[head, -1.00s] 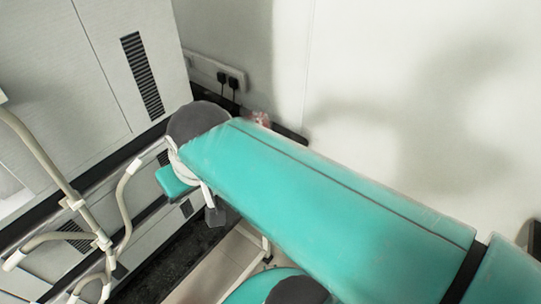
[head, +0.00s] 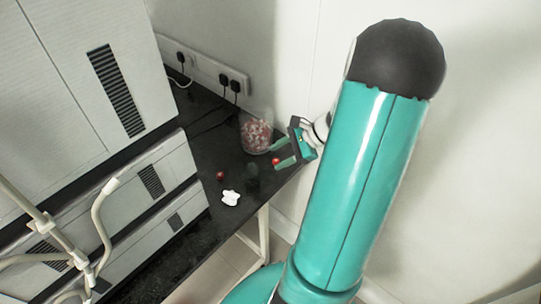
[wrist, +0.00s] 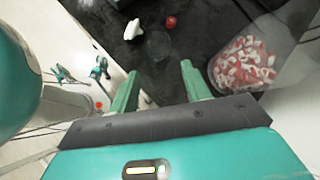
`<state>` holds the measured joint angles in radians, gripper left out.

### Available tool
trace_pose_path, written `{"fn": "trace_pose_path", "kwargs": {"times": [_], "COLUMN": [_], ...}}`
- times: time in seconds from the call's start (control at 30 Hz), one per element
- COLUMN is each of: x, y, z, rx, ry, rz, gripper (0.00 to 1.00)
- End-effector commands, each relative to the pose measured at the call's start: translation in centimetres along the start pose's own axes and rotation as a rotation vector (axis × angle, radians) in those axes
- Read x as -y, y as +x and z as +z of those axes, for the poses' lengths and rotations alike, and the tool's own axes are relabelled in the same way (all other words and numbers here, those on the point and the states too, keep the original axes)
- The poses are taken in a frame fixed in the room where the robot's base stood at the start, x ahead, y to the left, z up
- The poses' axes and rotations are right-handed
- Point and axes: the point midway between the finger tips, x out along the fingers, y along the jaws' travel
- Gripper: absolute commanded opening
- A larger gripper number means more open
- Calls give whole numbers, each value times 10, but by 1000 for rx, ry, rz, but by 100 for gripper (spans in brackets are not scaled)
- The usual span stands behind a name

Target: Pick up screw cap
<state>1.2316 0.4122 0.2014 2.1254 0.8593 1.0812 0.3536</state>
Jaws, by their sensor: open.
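I cannot tell for sure which piece is the screw cap. A small red round piece (head: 220,176) lies on the black bench; it also shows near the top of the wrist view (wrist: 171,22). A second red spot (head: 276,161) shows by my fingers in the head view; whether it lies on the bench is unclear. A white irregular piece (head: 231,198) lies near the bench's front edge, also in the wrist view (wrist: 133,30). My gripper (head: 279,154) is open, over the bench's right end, its two green fingers apart with nothing visible between them in the wrist view (wrist: 160,80).
A clear tub of red and white pieces (head: 257,135) stands close behind my gripper. A dark see-through round item (head: 252,176) stands among the small pieces. Grey cabinets (head: 150,180) border the left; the wall with plugs (head: 223,80) is behind.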

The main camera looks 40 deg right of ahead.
Motion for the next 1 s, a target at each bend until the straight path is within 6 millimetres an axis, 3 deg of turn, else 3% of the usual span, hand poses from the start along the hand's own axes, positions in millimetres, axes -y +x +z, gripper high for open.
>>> {"fn": "trace_pose_path", "kwargs": {"times": [0.03, 0.2, 0.3, 0.4, 0.57, 0.8, 1.0], "x": [-2, -7, -11, -13, -8, 13, 24], "y": [-6, -27, -37, -42, -34, 7, 29], "z": [-26, -94, -123, -138, -143, -136, -133], "rx": [40, 166, 220, 252, 266, 265, 262], "ry": [103, 380, 485, 543, 563, 561, 561], "rz": [-61, -256, -340, -390, -407, -404, -405], "gripper": [47, 47, 47, 47, 47, 47, 47]}}
